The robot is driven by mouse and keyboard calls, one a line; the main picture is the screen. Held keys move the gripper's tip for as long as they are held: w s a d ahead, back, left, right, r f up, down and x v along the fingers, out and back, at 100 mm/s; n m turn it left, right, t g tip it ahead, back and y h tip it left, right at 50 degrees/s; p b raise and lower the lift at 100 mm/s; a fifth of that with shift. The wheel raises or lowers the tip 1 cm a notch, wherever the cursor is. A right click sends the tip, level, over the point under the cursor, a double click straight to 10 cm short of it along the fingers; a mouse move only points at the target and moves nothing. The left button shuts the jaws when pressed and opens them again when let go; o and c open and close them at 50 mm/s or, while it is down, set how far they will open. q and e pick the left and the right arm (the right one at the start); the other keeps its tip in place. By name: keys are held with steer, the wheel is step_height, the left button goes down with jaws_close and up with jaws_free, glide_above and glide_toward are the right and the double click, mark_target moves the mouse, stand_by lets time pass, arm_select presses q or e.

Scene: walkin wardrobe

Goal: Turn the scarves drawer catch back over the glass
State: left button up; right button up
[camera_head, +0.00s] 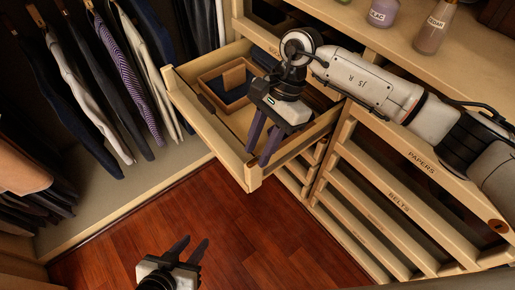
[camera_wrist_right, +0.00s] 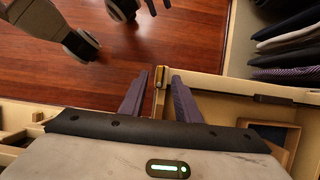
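My right gripper (camera_head: 263,160) is over the front of a pulled-out wooden drawer (camera_head: 209,127); its two dark fingers are apart with nothing held between them. In the right wrist view its fingers (camera_wrist_right: 167,76) point at the drawer's corner, where a small brass-coloured piece (camera_wrist_right: 158,78) shows close to the tips. I cannot tell whether that piece is the catch. No label reading scarves is legible, and the glass is not clearly seen. My left gripper (camera_head: 194,243) is open and empty above the floor, low in the head view.
The drawer holds a wooden box (camera_head: 211,85). Jars (camera_head: 436,28) stand on the top. Clothes (camera_head: 122,65) hang left; the red floor (camera_head: 215,215) is clear.

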steer(key=shift+s+a+f, duration=0.15)
steer(key=shift+a+f, duration=0.05)
steer(key=shift+f, duration=0.35)
jaws_close()
